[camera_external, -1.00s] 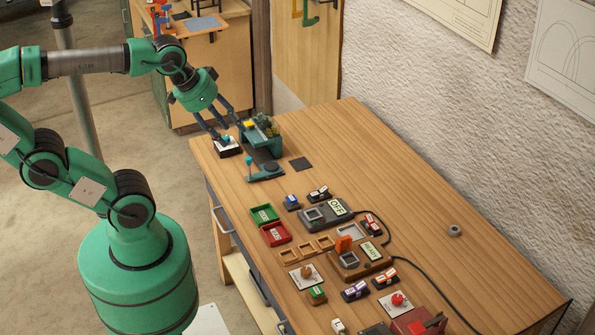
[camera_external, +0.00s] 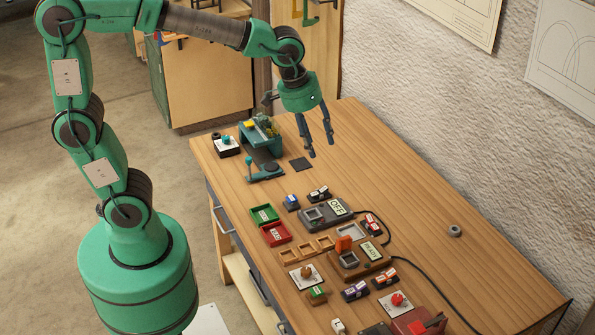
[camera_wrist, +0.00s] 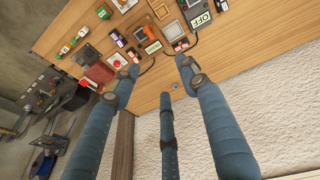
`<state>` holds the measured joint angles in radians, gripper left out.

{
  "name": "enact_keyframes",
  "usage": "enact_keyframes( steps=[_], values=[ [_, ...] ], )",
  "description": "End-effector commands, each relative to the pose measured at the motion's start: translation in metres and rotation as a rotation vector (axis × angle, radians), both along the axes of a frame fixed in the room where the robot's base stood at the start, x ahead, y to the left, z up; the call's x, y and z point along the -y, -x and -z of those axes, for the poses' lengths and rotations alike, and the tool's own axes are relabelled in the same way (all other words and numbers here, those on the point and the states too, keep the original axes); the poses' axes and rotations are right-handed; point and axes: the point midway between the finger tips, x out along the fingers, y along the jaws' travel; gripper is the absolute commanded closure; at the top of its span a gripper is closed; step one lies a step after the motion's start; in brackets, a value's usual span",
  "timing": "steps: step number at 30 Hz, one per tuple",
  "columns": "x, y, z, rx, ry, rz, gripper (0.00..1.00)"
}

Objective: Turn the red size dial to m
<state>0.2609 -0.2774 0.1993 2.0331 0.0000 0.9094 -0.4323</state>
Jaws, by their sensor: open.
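The red dial (camera_external: 397,300) is a small red knob on a white plate near the front right of the bench. It also shows in the wrist view (camera_wrist: 117,62), left of the fingertips, beside a dark red box. The markings on its plate are too small to read. My gripper (camera_external: 321,147) is open and empty, fingers pointing down, above the far part of the bench, well away from the dial. In the wrist view its blue fingers (camera_wrist: 158,68) are spread with nothing between them.
A brown dial (camera_external: 306,272) on a white plate stands left of the red one. Around them are labelled blocks, a grey device (camera_external: 325,214) reading OFF, green (camera_external: 264,215) and red (camera_external: 276,234) trays and cables. The bench's right side is mostly clear, with a small grey ring (camera_external: 454,231).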

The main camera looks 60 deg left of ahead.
Motion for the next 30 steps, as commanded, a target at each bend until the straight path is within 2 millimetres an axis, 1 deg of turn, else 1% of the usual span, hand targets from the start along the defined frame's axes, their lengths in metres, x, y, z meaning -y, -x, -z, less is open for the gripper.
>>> enact_keyframes(
  steps=[1, 6, 11, 15, 20, 22, 27, 30],
  values=[
    [0.012, -0.011, 0.007, -0.017, 0.001, -0.005, 0.56],
    [0.053, -0.044, 0.031, -0.064, 0.008, -0.035, 0.56],
    [0.093, -0.071, 0.060, -0.107, 0.009, -0.067, 0.56],
    [0.131, -0.091, 0.089, -0.144, 0.006, -0.093, 0.56],
    [0.175, -0.108, 0.128, -0.184, -0.001, -0.127, 0.56],
    [0.194, -0.114, 0.147, -0.201, -0.007, -0.141, 0.56],
    [0.240, -0.122, 0.193, -0.238, -0.022, -0.176, 0.56],
    [0.261, -0.124, 0.216, -0.255, -0.030, -0.193, 0.56]
  ],
)
